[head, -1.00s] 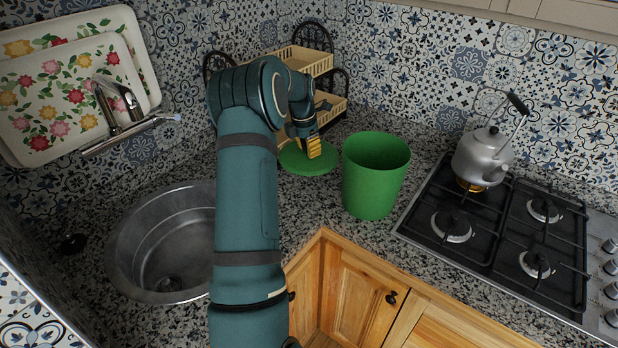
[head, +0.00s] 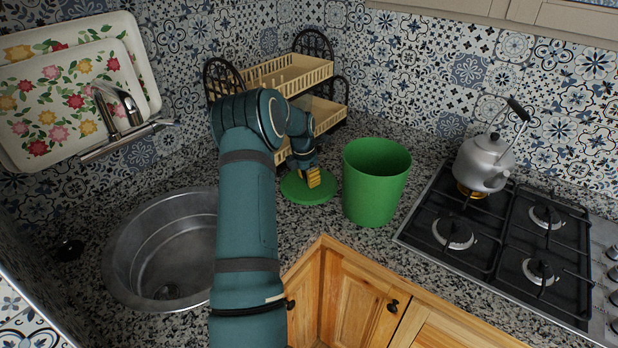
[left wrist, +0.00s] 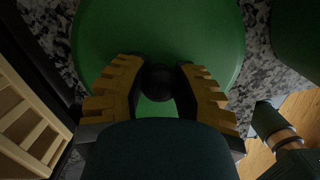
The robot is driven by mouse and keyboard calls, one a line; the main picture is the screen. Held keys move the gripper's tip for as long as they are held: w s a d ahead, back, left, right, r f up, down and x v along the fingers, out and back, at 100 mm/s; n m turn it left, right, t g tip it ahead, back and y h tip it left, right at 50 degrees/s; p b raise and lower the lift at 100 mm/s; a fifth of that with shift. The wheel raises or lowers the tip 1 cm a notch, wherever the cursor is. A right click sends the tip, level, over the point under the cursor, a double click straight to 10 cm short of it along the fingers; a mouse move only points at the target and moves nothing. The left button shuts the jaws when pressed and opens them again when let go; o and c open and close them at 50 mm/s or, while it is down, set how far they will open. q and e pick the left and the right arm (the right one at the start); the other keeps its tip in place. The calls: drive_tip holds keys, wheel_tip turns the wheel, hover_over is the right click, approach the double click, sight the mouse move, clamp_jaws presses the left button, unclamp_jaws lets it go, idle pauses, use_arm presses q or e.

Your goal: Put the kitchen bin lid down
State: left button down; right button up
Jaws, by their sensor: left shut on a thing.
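The green round bin lid (head: 300,196) is level over the counter, just left of the open green bin (head: 374,192). I cannot tell whether it touches the counter. My left gripper (head: 314,178) points down onto the lid, shut on its knob. In the left wrist view the dark round knob (left wrist: 159,82) sits between the yellow fingers, with the green lid (left wrist: 160,35) beneath it. My right gripper is not in view.
A two-tier dish rack (head: 325,112) stands behind the lid. A round metal sink (head: 165,245) is on the left. A gas hob (head: 510,235) with a kettle (head: 484,160) is on the right. The granite counter between rack and bin is narrow.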

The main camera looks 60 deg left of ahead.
sight(304, 184)
use_arm(q)
drive_tip(key=c, duration=0.8)
unclamp_jaws()
drive_tip(key=shift+f, duration=0.1)
drive_tip(key=r, duration=0.4)
drive_tip(key=s+r+p, duration=0.1)
drive_tip(key=r, duration=0.7)
drive_tip(key=shift+s+a+r, duration=0.1)
drive_tip(key=shift+s+r, duration=0.05)
drive_tip(key=shift+s, duration=0.25)
